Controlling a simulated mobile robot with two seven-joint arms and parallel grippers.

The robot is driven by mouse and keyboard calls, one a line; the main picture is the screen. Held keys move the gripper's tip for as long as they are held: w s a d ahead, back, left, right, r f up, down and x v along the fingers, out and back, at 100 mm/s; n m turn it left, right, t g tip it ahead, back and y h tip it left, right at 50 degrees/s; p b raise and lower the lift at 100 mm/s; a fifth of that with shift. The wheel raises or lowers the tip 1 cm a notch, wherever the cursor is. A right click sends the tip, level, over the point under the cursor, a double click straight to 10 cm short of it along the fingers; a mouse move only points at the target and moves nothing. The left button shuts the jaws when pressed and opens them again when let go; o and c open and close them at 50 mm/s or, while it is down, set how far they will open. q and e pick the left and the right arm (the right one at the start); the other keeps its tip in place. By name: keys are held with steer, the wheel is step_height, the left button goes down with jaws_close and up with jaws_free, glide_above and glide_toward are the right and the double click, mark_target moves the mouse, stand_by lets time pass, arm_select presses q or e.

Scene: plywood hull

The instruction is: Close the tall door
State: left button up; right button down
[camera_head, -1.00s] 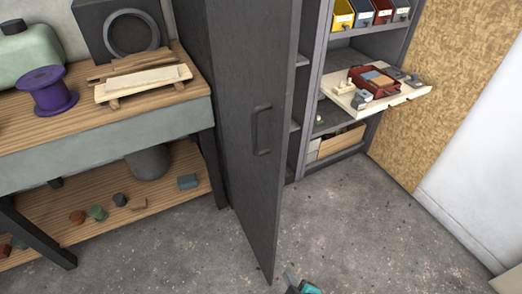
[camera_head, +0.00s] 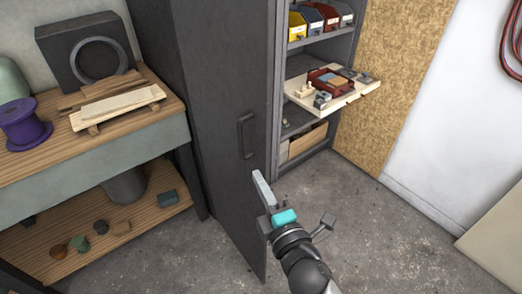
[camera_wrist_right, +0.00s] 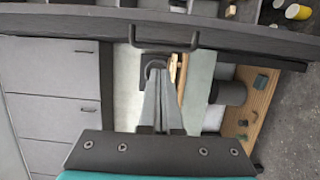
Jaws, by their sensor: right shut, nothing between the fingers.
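The tall door (camera_head: 233,190) is a dark grey panel on the grey cabinet, standing open in the head view. Its dark bar handle (camera_head: 246,135) is on the face turned toward me. My right gripper (camera_head: 262,185) is shut and empty, beside the lower part of the door and below the handle. I cannot tell whether it touches the door. In the right wrist view the shut fingers (camera_wrist_right: 160,75) point at the door's edge (camera_wrist_right: 230,42), with the handle (camera_wrist_right: 165,45) just beyond their tips. My left gripper is not in view.
Inside the cabinet, a pull-out shelf (camera_head: 358,98) with a red tray (camera_head: 330,82) sticks out past the front. Bins (camera_head: 318,20) stand above it. A wooden workbench (camera_head: 60,158) stands left of the door. The concrete floor (camera_head: 390,240) at right is clear.

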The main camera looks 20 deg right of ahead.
mark_target(262, 152)
steer(key=shift+w+d+p, duration=0.2)
steer(key=shift+w+d, duration=0.35)
steer(key=shift+w, duration=0.95)
steer(key=shift+w+d+p, duration=0.2)
steer(key=shift+w+d, duration=0.3)
steer(key=shift+w, duration=0.95)
steer(key=shift+w+d+p, duration=0.2)
steer(key=shift+w+d, duration=0.35)
steer(key=shift+w, duration=0.95)
steer(key=shift+d, duration=0.1)
